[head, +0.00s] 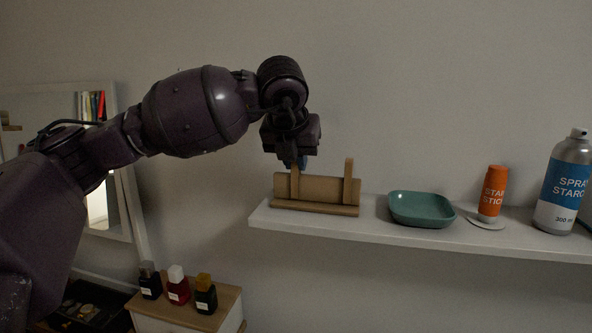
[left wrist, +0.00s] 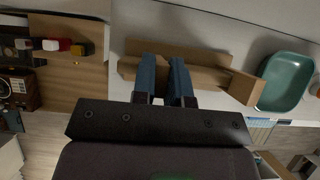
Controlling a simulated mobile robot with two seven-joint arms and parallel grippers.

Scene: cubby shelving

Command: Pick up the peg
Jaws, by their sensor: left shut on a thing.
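A light wooden rack (head: 320,208) stands at the left end of the white shelf, with a low base, a back piece and two upright wooden pegs. The left peg (head: 294,183) is directly under my left gripper (head: 296,163); the right peg (head: 348,181) stands free. My left gripper points down and its blue fingers are shut on the left peg, whose top they hide. In the left wrist view the blue fingers (left wrist: 162,64) reach over the rack (left wrist: 205,75), and the right peg (left wrist: 243,88) shows to their right. My right gripper is not in view.
On the shelf (head: 372,228), right of the rack, are a teal dish (head: 421,209), an orange starch stick (head: 492,193) and a spray starch can (head: 564,184). Below left, several small bottles (head: 178,285) stand on a wooden-topped cabinet (head: 222,309).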

